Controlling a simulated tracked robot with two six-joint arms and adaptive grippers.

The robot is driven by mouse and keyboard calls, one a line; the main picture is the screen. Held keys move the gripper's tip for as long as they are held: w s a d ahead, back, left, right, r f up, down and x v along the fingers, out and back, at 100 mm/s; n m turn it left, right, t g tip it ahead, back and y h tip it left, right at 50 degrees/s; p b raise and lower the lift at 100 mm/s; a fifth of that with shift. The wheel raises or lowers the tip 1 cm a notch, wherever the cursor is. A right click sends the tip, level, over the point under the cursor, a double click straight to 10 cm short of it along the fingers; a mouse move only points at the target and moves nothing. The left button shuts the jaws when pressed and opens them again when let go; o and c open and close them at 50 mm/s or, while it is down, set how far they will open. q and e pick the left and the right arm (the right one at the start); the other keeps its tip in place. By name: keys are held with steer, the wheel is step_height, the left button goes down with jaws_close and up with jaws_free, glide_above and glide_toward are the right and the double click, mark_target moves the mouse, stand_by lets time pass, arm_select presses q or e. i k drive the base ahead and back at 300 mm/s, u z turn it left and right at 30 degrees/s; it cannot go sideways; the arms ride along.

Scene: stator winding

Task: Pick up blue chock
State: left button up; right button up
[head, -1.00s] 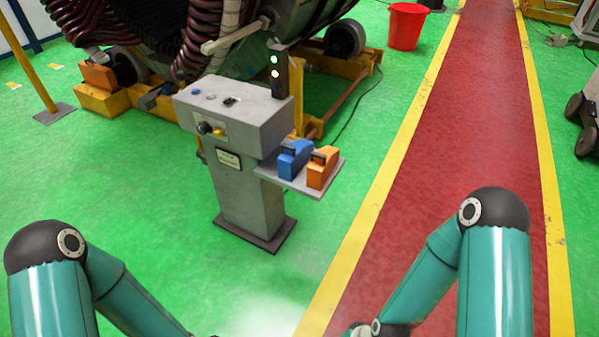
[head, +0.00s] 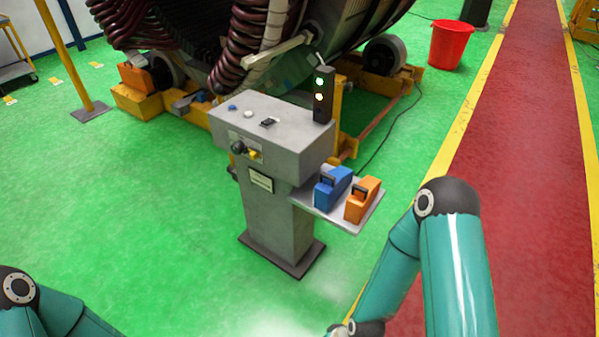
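The blue chock (head: 332,188) sits on a small grey side shelf (head: 345,221) of the control pedestal in the head view. It has a dark handle on top. An orange chock (head: 362,200) stands just right of it on the same shelf. My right arm's teal links are at the lower right, in front of the shelf in the picture; my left arm is at the lower left corner. Both grippers are below the picture's bottom edge and out of sight. Nothing is touching the blue chock.
The grey control pedestal (head: 275,205) with buttons and a signal light (head: 321,95) stands mid-picture. Behind it is the large stator on a yellow frame with rollers (head: 385,66). A red bucket (head: 451,45) stands back right.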

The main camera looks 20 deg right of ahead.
mark_target(333, 183)
steer(key=i, duration=1.15)
steer(key=z, duration=0.55)
